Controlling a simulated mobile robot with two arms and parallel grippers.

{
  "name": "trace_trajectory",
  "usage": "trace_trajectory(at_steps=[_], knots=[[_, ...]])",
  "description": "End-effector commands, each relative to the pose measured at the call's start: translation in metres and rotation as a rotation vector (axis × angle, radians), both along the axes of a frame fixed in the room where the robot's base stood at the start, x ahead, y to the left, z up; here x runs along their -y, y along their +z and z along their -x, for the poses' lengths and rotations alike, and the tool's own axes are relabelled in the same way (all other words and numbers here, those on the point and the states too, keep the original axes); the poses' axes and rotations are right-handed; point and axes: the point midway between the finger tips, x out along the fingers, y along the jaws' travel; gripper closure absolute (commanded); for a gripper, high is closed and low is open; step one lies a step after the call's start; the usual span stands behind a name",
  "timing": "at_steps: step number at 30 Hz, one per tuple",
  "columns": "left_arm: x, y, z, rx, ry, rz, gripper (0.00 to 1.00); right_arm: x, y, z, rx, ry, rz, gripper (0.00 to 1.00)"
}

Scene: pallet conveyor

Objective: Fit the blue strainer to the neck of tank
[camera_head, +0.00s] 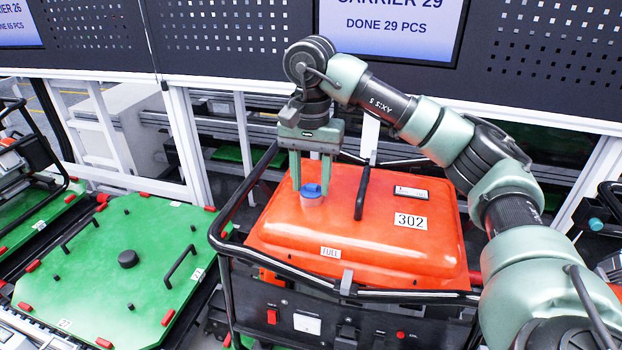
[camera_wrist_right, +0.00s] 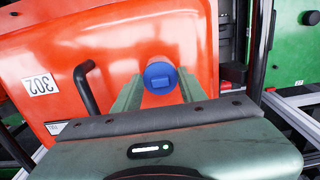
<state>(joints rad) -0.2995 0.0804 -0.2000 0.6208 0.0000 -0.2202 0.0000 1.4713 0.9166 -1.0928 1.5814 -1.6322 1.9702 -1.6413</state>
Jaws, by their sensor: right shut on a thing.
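The blue strainer (camera_head: 311,191) is at the left part of the orange tank (camera_head: 350,240), with a paler cylinder just below its blue top. It also shows in the right wrist view (camera_wrist_right: 160,73) as a round blue top with a raised bar. My right gripper (camera_head: 311,182) points down from above and is shut on the strainer, one finger on each side. The tank neck is hidden under the strainer, so I cannot tell whether the strainer is seated on it. My left gripper is not in view.
A black handle (camera_head: 362,193) stands on the tank right of the strainer. A black tube frame (camera_head: 226,250) surrounds the tank. A green pallet (camera_head: 110,275) with handles and a black knob lies to the left. A dark perforated panel with screens (camera_head: 392,25) stands behind.

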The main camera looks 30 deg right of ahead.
Motion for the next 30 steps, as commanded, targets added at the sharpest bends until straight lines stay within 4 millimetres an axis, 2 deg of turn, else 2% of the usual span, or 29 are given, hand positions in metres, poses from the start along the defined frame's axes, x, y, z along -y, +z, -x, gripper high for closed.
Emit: trace_trajectory(at_steps=[6,7,9,16,17,19,30], knots=[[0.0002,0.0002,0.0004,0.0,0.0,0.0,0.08,0.0,0.0003,0.0,0.0,0.0,0.0,0.96],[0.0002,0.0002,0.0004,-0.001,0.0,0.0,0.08,0.0001,0.0004,-0.0001,0.0,0.0,0.0,0.5],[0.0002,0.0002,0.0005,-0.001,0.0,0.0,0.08,0.0001,0.0004,-0.0001,0.0,0.0,0.0,0.33],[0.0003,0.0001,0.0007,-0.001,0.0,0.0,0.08,0.0,0.0004,0.0,0.0,0.0,0.0,0.33],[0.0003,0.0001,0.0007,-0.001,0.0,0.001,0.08,0.0,0.0004,0.0,0.0,0.0,0.0,0.28],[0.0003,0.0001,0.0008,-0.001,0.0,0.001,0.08,0.0,0.0004,0.0,0.0,0.0,0.0,0.08],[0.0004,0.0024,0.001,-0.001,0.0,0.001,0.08,-0.0001,0.0033,-0.0001,0.001,0.0,-0.001,0.08]])
